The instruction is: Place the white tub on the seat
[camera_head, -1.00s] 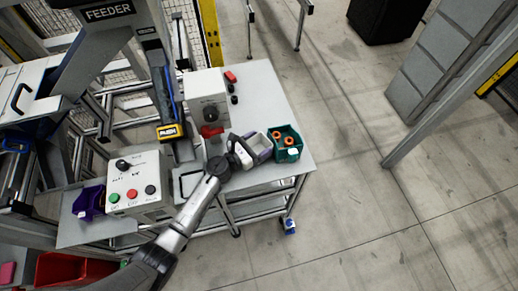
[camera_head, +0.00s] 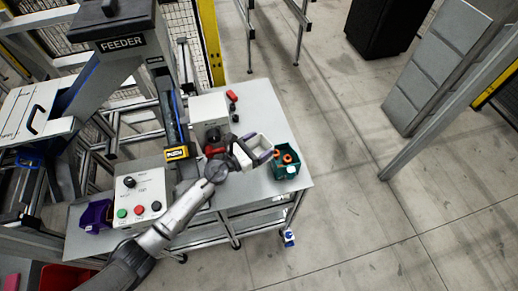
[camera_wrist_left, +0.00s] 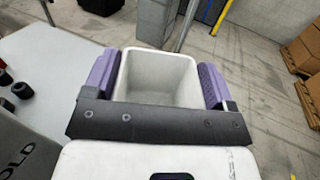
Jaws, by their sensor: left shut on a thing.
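The white tub (camera_head: 259,146) is an open-topped, empty-looking box at the right part of the grey table, left of and behind a green bin in the head view. My left gripper (camera_head: 252,156) is shut on it, with purple finger pads against two opposite sides. In the left wrist view the tub (camera_wrist_left: 158,78) stands between the pads, its pale inside visible. I cannot tell how far its base is above the table. I cannot make out the seat. My right gripper is not in view.
The green bin (camera_head: 285,168) with orange parts stands close to the tub. A grey control box (camera_head: 209,112) is behind, and a button box (camera_head: 141,200) and purple bin (camera_head: 96,215) are at left. The table (camera_head: 262,98) is bare at the back right.

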